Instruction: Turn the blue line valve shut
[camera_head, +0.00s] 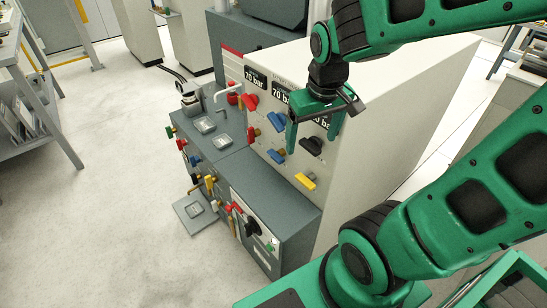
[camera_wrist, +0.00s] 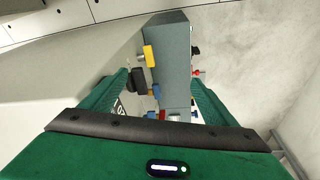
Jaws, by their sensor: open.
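On the pale cabinet's front panel, two blue valve handles show in the head view: an upper one (camera_head: 277,122) and a lower one (camera_head: 277,156). I cannot tell by a label which is the line valve. My gripper (camera_head: 314,130) is open and empty, its fingers pointing down in front of the panel's right part and covering some of it. I see no contact with either blue handle.
Red handles (camera_head: 250,101), a black handle (camera_head: 312,145) and a yellow handle (camera_head: 305,181) sit close to the blue ones. Pressure displays (camera_head: 256,80) are above. A grey lower cabinet (camera_head: 265,215) with more valves juts out below.

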